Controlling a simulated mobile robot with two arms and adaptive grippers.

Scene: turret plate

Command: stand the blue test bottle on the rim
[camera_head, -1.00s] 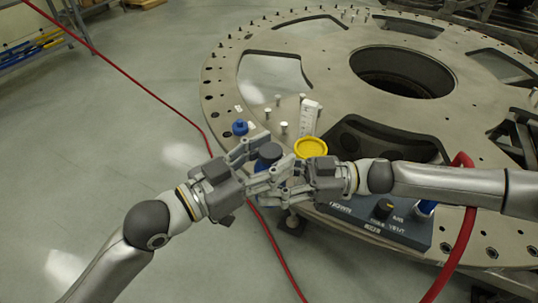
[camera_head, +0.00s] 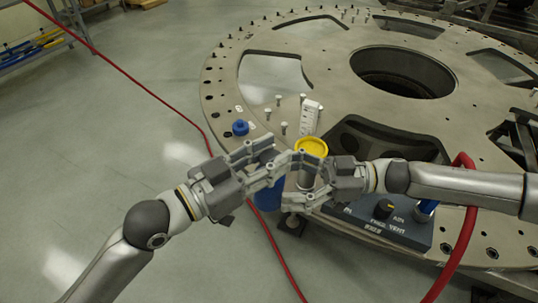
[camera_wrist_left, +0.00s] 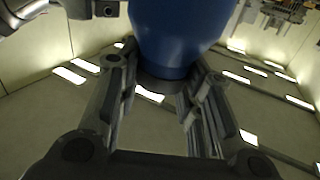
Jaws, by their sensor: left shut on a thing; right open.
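The blue test bottle (camera_head: 266,196) hangs below my left gripper (camera_head: 274,158), near the front-left edge of the turret plate rim (camera_head: 222,113). My left gripper is shut on it. In the left wrist view the blue bottle (camera_wrist_left: 180,30) shows large, with its dark end between the fingers of my left gripper (camera_wrist_left: 158,85). In the head view the fingers hide the bottle's top. My right gripper (camera_head: 300,176) is open, just right of the bottle, and its fingers point left toward it. I cannot tell whether they touch the bottle.
A yellow-topped container (camera_head: 311,147) stands right behind my right gripper. A small blue-capped item (camera_head: 240,128), several pale pegs (camera_head: 283,127) and a white block (camera_head: 308,117) are on the rim. A dark control box (camera_head: 390,228) and red hose (camera_head: 462,220) lie right.

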